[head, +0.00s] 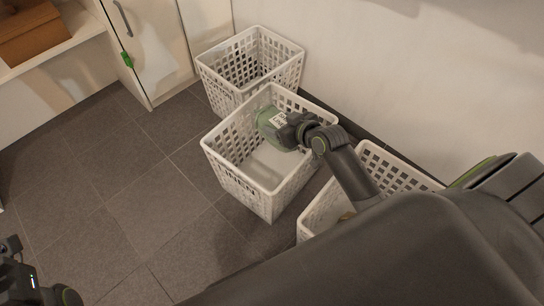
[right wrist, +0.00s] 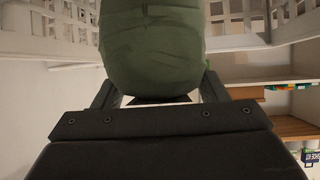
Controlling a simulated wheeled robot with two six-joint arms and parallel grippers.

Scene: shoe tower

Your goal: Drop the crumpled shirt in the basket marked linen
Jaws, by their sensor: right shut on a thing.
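The crumpled green shirt (head: 268,118) is in my right gripper (head: 283,127), inside the outline of the middle white basket (head: 240,187). The lettering on that basket's front seems to read LINEN. In the right wrist view the shirt (right wrist: 152,45) bulges between the two fingers of my right gripper (right wrist: 158,95), which is shut on it. The basket's floor shows pale below the shirt; I cannot tell how far above it the shirt hangs. Part of my left arm (head: 35,285) shows at the lower left; its fingers are not clear.
A second white basket (head: 222,88) stands behind, its lettering too small to read surely. A third (head: 318,215) stands nearer, partly hidden by my right arm. A white wall runs behind them. A cabinet (head: 150,45) with a green clip is at the back. Tiled floor (head: 130,205) is clear to the left.

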